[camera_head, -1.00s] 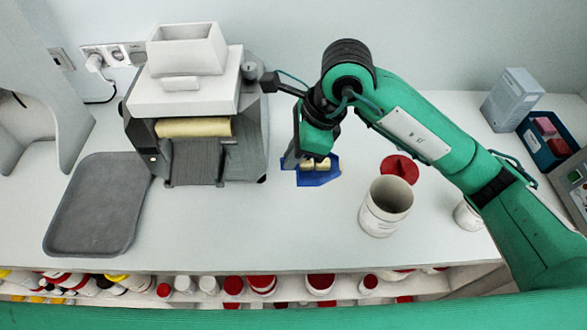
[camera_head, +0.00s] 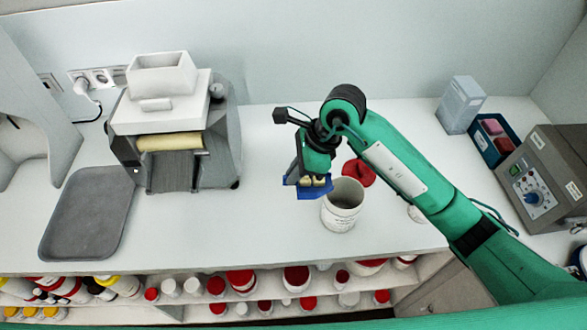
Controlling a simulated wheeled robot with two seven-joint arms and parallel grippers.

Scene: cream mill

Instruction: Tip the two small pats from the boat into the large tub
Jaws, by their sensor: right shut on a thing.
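The blue boat (camera_head: 314,193) is held in my right gripper (camera_head: 306,180), which is shut on it. Two small cream-coloured pats (camera_head: 312,181) sit in the boat against the gripper. The boat is just left of the large white tub (camera_head: 341,213), close to its rim; I cannot tell whether they touch. The tub stands upright and open on the counter. My left gripper does not show.
A red lid (camera_head: 359,172) lies behind the tub. A small white container (camera_head: 416,213) is partly hidden by my right arm. The mill (camera_head: 175,130) and a grey tray (camera_head: 88,213) stand at left. A grey control box (camera_head: 540,175) and blue bin (camera_head: 493,140) are at right.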

